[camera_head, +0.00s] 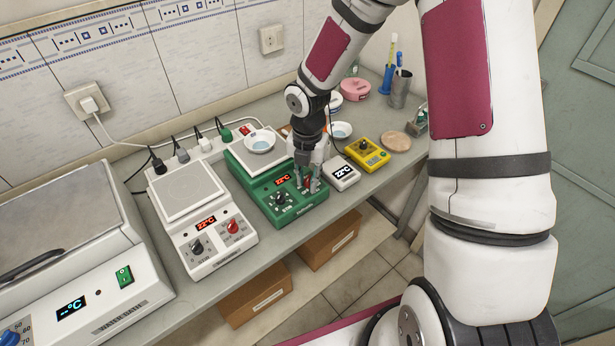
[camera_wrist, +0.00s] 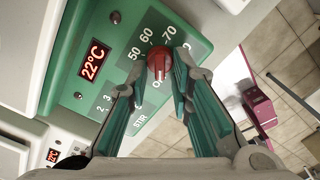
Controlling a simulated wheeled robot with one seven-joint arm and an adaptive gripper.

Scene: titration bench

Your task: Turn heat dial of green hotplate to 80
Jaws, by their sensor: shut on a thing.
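The green hotplate (camera_head: 305,220) stands on the bench, its front panel towards me and its red display reading 22°C. A black dial (camera_head: 281,200) sits on the left of its panel. In the wrist view, the red heat dial (camera_wrist: 158,60) is on the green panel (camera_wrist: 128,30), with 50, 60 and 70 printed around it. My gripper (camera_head: 307,184) is at the right of the panel. In the wrist view my gripper (camera_wrist: 160,72) has its two fingertips closed on opposite sides of the red dial. The fingers hide part of the scale, and I cannot tell which number the dial points at.
A white hotplate (camera_head: 210,232) stands left of the green one, and a water bath (camera_head: 100,270) further left. A small white meter (camera_head: 341,173) and a yellow device (camera_head: 367,154) are close on the right. A white dish (camera_head: 260,140) rests on the green hotplate's top.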

